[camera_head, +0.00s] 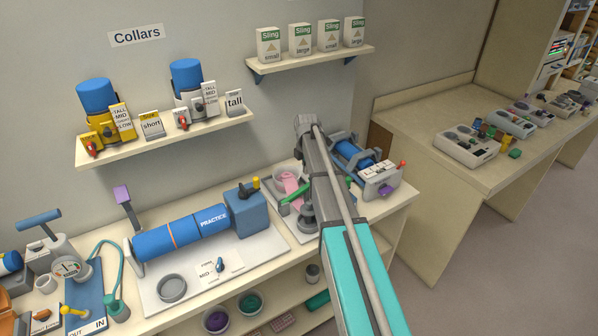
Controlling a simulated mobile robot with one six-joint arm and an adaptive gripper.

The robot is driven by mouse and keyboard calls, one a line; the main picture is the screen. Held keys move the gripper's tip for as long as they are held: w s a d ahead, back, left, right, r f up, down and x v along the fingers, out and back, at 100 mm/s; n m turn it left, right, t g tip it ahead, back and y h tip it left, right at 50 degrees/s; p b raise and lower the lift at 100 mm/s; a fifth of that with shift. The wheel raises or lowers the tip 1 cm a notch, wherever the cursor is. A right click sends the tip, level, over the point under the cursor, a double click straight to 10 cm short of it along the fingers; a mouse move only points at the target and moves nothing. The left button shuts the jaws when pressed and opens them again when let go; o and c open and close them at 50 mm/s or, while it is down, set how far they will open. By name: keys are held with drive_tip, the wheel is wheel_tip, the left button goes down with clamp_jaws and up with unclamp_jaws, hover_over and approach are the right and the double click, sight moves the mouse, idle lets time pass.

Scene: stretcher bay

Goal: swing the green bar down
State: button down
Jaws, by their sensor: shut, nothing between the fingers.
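The green bar (297,197) lies at a slant over the right part of the bench, next to a pink piece (290,183). My arm crosses in front of it and hides its middle. A short green piece shows just right of the arm; I cannot tell whether it belongs to the same bar. A dark grey round-based part stands just below the bar, close against the arm's outline. My gripper's fingers cannot be made out, so contact with the bar cannot be told.
A blue PRACTICE cylinder (170,238) lies on a white board to the left. A blue-and-grey device (355,158) with a red-tipped lever stands right of my arm. Shelves with collars (165,139) and sling boxes (312,60) hang above. Open floor lies at the lower right.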

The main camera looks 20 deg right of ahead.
drive_tip(key=d+f+b, duration=0.2)
drive_tip(key=w+d+f+b, duration=0.1)
drive_tip(key=d+f+b, duration=0.1)
drive_tip(key=f, duration=0.1)
drive_tip(key=shift+s+b, duration=0.1)
drive_tip(key=shift+b, duration=0.2)
idle(0.4)
drive_tip(key=shift+d+r, duration=0.1)
drive_tip(key=shift+r, duration=0.1)
drive_tip(key=shift+w+d+r+p, duration=0.1)
drive_tip(key=shift+d+r+p, duration=0.05)
drive_tip(key=shift+r+p, duration=0.3)
drive_tip(key=shift+w+d+r+p, duration=0.1)
drive_tip(key=shift+r+p, duration=0.2)
drive_tip(key=shift+p, duration=0.25)
drive_tip(key=d+r+p, duration=0.3)
drive_tip(key=r+p, duration=0.4)
drive_tip(key=shift+w+d, duration=0.3)
drive_tip(key=shift+w, duration=0.15)
drive_tip(key=shift+r, duration=0.1)
